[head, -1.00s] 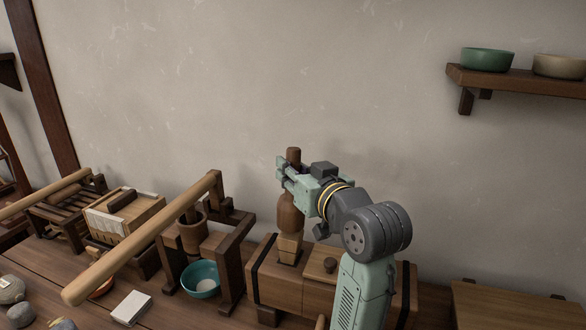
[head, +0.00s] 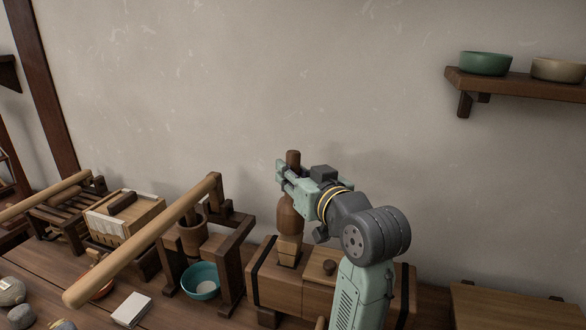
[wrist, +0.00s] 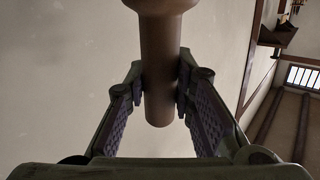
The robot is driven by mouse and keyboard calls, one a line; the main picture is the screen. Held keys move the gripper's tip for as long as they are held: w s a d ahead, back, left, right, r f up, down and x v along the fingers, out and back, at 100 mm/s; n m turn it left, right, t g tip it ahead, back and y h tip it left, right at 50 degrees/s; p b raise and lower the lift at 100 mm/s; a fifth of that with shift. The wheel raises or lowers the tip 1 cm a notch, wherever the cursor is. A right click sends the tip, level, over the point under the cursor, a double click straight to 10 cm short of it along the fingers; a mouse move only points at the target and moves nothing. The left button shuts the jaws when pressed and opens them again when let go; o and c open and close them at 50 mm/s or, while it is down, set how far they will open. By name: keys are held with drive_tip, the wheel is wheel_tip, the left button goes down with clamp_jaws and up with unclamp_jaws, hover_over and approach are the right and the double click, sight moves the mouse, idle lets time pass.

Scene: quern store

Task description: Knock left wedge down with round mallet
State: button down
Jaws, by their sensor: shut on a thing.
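The round mallet (head: 290,216) hangs upright in my gripper (head: 291,177), with its brown head down and its handle pointing up. My gripper is shut on the handle. In the wrist view the fingers (wrist: 160,85) press both sides of the mallet's handle (wrist: 158,105), and part of its head shows at the top edge. The pale left wedge (head: 288,251) stands up out of the wooden press box (head: 268,287), directly under the mallet head. The head is at or very near the wedge top; I cannot tell if they touch. No second wedge is clearly visible; my arm hides part of the box.
A wooden frame with a long slanted beam (head: 140,243) stands left of the box. A teal bowl (head: 201,280) sits below it. A white block (head: 131,309) lies on the bench. A shelf with bowls (head: 485,63) is up right. The wall behind is bare.

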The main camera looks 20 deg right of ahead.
sight(295, 157)
drive_tip(key=shift+s+a+p, duration=0.1)
drive_tip(key=shift+s+p, duration=0.05)
drive_tip(key=shift+p, duration=0.55)
drive_tip(key=shift+f, duration=0.1)
drive_tip(key=shift+w+r+p, duration=0.2)
drive_tip(key=shift+r+p, duration=0.35)
drive_tip(key=shift+p, duration=0.05)
wheel_tip(295, 157, up, 3)
drive_tip(key=shift+p, duration=1.25)
drive_tip(key=shift+f, duration=0.15)
